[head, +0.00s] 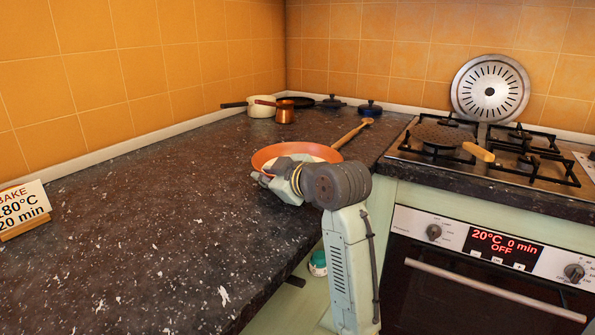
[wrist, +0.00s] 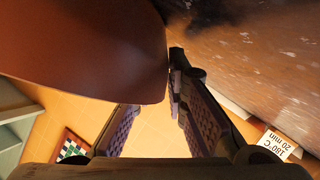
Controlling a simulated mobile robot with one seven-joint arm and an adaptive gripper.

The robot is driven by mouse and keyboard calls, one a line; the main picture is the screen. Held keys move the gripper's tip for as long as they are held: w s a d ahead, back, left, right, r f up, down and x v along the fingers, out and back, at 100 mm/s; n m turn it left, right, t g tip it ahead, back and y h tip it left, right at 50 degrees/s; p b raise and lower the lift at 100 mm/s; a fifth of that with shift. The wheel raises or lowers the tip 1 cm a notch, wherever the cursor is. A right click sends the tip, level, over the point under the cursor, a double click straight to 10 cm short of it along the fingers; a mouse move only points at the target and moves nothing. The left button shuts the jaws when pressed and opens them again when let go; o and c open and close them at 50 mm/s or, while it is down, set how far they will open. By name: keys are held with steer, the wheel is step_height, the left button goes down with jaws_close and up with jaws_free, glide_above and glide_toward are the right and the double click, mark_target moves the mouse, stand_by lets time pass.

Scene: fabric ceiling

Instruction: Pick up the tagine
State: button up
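A shallow terracotta dish (head: 265,158), which I take for the tagine, sits on the dark counter behind my gripper. No conical lid shows. In the wrist view the terracotta body (wrist: 85,50) fills the upper left, very close. My gripper's fingers (wrist: 155,90) stand apart there. One fingertip is beside the dish's edge; the other is hidden behind the dish. I cannot tell whether they touch it.
A white pot (head: 262,106), a copper pot (head: 284,113) and dark blue lidded pots (head: 370,108) stand at the back. A gas hob (head: 520,150) with a pan (head: 440,136) is at right. A card (head: 24,205) stands at left. The left counter is clear.

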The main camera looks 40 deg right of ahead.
jaws_close()
stand_by(0.4)
steer(key=shift+r, duration=0.15)
steer(key=shift+r, duration=0.15)
stand_by(0.3)
